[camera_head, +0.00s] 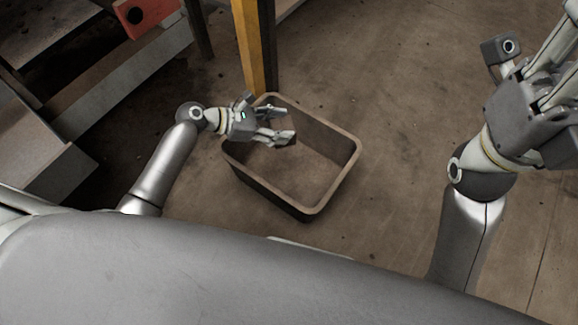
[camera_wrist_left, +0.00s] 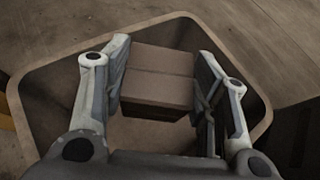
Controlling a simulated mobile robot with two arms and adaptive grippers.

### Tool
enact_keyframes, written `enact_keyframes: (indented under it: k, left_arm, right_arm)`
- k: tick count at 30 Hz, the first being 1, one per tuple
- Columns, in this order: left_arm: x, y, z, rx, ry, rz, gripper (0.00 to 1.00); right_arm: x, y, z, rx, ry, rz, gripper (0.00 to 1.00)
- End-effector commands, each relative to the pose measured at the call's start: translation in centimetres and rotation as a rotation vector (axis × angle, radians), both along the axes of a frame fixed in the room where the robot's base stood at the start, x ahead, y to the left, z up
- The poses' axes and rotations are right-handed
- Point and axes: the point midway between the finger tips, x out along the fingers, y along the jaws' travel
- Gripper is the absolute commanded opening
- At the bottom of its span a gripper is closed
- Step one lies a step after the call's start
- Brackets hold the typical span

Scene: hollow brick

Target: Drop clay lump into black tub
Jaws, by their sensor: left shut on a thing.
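The tub (camera_head: 335,182) stands on the floor. It looks dark brown rather than black, is open at the top and shows bare floor inside. My left gripper (camera_head: 288,125) is over the tub's left part. It is shut on a brown block-like clay lump (camera_wrist_left: 157,78), which has square edges and a seam across it. In the left wrist view the lump sits between both fingers, with the tub's rim (camera_wrist_left: 60,62) around and below them. In the head view the lump is mostly hidden by the fingers. My right gripper (camera_head: 553,62) is at the upper right, its fingertips cut off.
A yellow post (camera_head: 249,45) with a dark side stands just behind the tub. A red-orange object (camera_head: 143,18) and grey boards or ledges (camera_head: 95,85) are at the upper left. The brown floor (camera_head: 400,120) right of the tub is clear.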

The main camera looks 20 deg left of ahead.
Motion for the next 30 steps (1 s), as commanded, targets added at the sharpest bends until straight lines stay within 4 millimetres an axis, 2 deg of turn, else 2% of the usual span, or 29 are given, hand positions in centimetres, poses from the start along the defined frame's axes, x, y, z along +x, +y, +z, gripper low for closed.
enact_keyframes:
  k: [12,13,18,30]
  left_arm:
    - [0.02,0.01,-0.25,-0.001,-0.001,0.000,0.25]
    - [0.02,0.01,-0.25,-0.001,-0.001,0.000,0.54]
    - [0.01,0.00,-0.26,-0.001,-0.001,0.000,0.76]
    - [-0.15,0.25,-0.24,0.000,0.001,0.000,0.78]
  right_arm:
    - [-0.18,0.05,0.31,-0.001,-0.017,-0.001,0.34]
    - [-0.18,0.05,0.30,-0.001,-0.017,-0.001,0.34]
    - [-0.19,0.05,0.30,-0.001,-0.017,-0.001,0.34]
    - [-0.13,0.03,0.25,-0.001,-0.015,-0.001,0.34]
